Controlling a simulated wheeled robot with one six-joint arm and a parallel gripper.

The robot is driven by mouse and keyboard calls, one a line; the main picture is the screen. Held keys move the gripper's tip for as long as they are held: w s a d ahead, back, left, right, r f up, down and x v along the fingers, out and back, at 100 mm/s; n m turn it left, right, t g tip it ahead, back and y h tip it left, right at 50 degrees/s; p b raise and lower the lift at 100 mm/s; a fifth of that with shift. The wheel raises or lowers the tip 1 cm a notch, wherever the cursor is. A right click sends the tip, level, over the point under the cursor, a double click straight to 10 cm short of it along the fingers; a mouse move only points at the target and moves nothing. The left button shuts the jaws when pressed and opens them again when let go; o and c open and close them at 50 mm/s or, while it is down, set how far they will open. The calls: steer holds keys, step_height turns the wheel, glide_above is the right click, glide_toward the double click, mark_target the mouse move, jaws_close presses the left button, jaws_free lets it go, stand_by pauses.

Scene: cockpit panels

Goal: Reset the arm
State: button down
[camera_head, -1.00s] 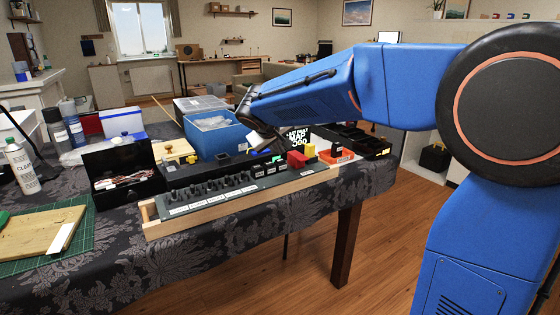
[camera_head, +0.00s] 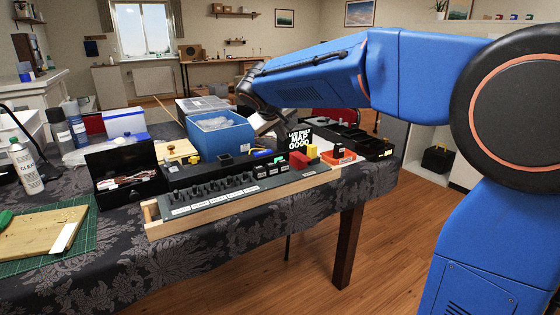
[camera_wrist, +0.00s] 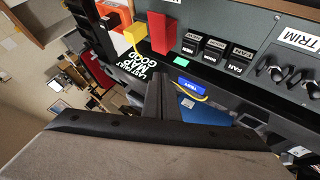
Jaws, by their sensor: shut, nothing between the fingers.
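My blue arm reaches in from the right in the head view, above the table. My gripper (camera_wrist: 160,88) shows in the wrist view as dark fingers closed together with nothing between them. In the head view it is near the panel's back, partly hidden by my wrist. The cockpit panel (camera_head: 215,198) has several knobs, black rocker switches, a red block (camera_head: 298,160), a yellow block (camera_head: 312,151) and an orange-red box (camera_head: 338,154). The wrist view shows the red block (camera_wrist: 158,33) and the switches (camera_wrist: 213,50) beyond the fingertips. A black sign with white lettering (camera_head: 299,138) stands behind the red block.
A blue bin (camera_head: 219,137), an open black box with cables (camera_head: 125,172) and spray bottles (camera_head: 25,168) stand on the cloth-covered table. A cutting board (camera_head: 40,232) lies at the left on a green mat (camera_head: 88,236). Black trays (camera_head: 365,143) lie at the panel's right end.

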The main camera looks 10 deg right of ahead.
steer(key=s+d+f+m+g+y, duration=0.1)
steer(key=s+d+f, duration=0.25)
steer(key=s, duration=0.65)
steer(key=s+d+f+m+g+y, duration=0.15)
steer(key=s+d, duration=0.35)
steer(key=s, duration=0.6)
steer(key=s+f+y, duration=0.1)
steer(key=s+f, duration=0.5)
steer(key=s, duration=0.4)
steer(key=s+f+y, duration=0.1)
steer(key=s+f, duration=0.5)
steer(key=s, duration=0.5)
steer(key=shift+a+f+g, duration=0.35)
steer(key=shift+a, duration=0.1)
steer(key=shift+s+m, duration=0.1)
steer(key=shift+m, duration=0.15)
